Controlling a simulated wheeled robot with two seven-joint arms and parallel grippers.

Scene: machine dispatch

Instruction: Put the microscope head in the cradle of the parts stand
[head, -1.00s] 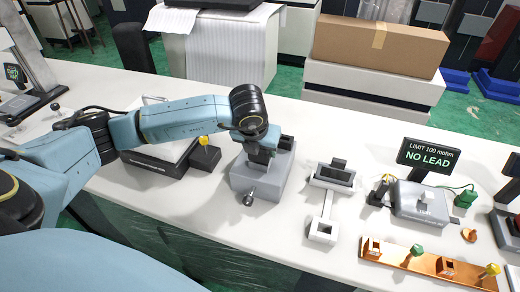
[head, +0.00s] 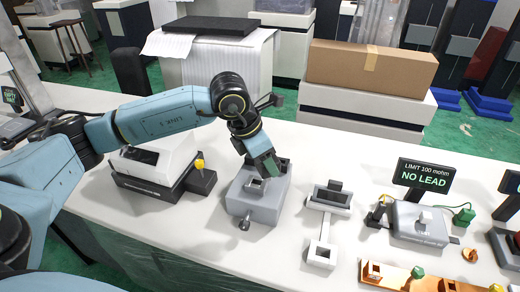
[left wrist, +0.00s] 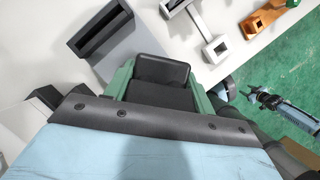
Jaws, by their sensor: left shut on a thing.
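My left gripper (head: 264,166) comes in from the left and tilts down over a grey block (head: 240,206) with a knob at its front. In the left wrist view its green fingers are shut on a dark, rounded, block-shaped piece (left wrist: 162,70), apparently the microscope head. In the head view the fingers largely hide that piece. A black open-topped holder (left wrist: 90,42) sits on the grey block beside the fingers. I cannot tell whether this block is the parts stand. My right gripper (left wrist: 256,96) shows small in the left wrist view, away from the table; its jaws are unclear.
A white stand (head: 322,228) with a dark holder is to the right. A grey device (head: 420,226) with a NO LEAD sign (head: 416,179) stands farther right. An orange rack (head: 400,277) lies in front. A white-and-black machine (head: 150,160) is at left.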

